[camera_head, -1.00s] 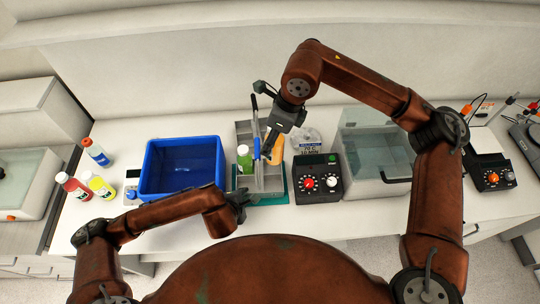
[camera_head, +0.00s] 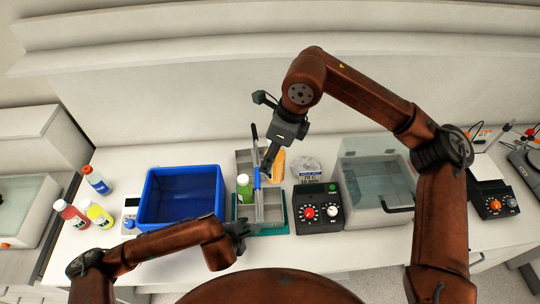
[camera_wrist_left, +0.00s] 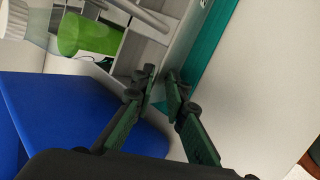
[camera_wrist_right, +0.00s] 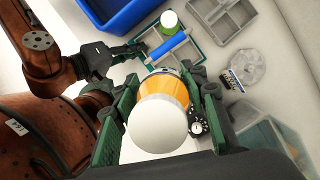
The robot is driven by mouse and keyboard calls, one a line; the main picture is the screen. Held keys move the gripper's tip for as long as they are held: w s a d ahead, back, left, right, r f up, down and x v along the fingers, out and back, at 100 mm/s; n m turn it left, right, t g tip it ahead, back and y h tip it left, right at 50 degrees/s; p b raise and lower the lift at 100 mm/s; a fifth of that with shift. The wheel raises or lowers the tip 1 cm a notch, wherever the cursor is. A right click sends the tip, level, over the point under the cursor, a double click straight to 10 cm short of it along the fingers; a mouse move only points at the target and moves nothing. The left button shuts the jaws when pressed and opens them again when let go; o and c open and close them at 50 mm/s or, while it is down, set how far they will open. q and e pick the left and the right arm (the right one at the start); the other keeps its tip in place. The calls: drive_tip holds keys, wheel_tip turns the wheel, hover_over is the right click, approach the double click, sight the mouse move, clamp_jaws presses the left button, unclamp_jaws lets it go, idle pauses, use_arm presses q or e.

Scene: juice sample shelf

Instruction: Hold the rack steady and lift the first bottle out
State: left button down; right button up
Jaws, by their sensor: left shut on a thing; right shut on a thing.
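The grey rack (camera_head: 268,217) with a blue handle (camera_head: 257,183) stands on a teal mat (camera_head: 290,222). My right gripper (camera_head: 266,168) is shut on a bottle of orange juice (camera_head: 277,166). In the right wrist view, this bottle (camera_wrist_right: 168,90) has a white cap and lies between the fingers. The gripper hides part of it in the head view.
A blue bin (camera_head: 182,196) stands left of the rack, and a second grey tray (camera_head: 243,160) lies behind. A black control box (camera_head: 320,209) and a clear-lidded bath (camera_head: 378,180) stand to the right. Several bottles (camera_head: 98,215) stand at the far left.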

use_arm(q)
drive_tip(key=shift+a+f, duration=0.1)
drive_tip(key=shift+f, duration=0.05)
use_arm(e)
wheel_tip(320, 180, up, 3)
idle(0.6)
use_arm(q)
drive_tip(key=c, duration=1.8)
unclamp_jaws()
drive_tip(key=shift+c, duration=0.2)
drive_tip(key=v, duration=0.7)
drive_tip(key=shift+s+r, duration=0.15)
drive_tip(key=shift+r, duration=0.1)
